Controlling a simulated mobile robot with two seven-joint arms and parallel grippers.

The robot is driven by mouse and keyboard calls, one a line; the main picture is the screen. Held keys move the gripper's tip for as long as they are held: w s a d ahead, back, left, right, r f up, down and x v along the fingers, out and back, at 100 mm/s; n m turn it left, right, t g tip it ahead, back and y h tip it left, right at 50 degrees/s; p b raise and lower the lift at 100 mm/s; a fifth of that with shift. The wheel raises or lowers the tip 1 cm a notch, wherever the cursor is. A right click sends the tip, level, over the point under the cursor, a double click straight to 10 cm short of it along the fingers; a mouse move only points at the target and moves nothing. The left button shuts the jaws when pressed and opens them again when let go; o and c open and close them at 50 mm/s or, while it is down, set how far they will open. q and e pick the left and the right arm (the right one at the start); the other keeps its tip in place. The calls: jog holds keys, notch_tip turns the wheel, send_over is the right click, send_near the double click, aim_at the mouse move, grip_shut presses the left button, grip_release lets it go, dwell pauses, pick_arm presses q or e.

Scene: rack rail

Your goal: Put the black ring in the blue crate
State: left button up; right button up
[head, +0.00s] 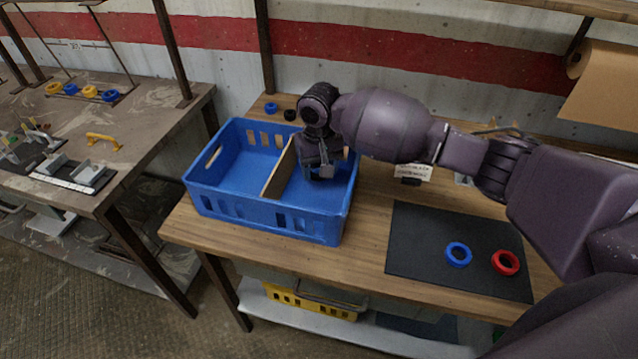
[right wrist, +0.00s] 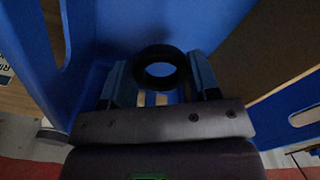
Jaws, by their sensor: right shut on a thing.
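The black ring (right wrist: 160,51) is between the two fingers of my right gripper (right wrist: 161,78), which is shut on it. The blue crate (head: 270,214) stands on the wooden table, split by a wooden divider (head: 278,172). In the head view my right gripper (head: 324,173) points down into the crate's right compartment. The held ring is hidden there by the gripper. In the right wrist view blue crate walls (right wrist: 95,40) surround the ring, and the divider shows at the right. I cannot tell whether the ring touches the floor. My left gripper is not in view.
A black mat (head: 420,225) at the right holds a blue ring (head: 448,250) and a red ring (head: 497,258). Behind the crate lie a small blue ring (head: 271,104) and a small black object (head: 290,115). The crate's left compartment is empty.

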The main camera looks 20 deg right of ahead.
aim_at(319, 191)
notch_tip(319, 191, down, 6)
jog(key=shift+r+b, duration=0.25)
jog(key=shift+b, duration=0.15)
jog(key=o, duration=0.9)
jog(key=shift+f, duration=0.1)
notch_tip(319, 191, up, 12)
jog(key=shift+f+p, duration=0.15)
jog(key=shift+p, duration=0.65)
jog(key=shift+r, duration=0.3)
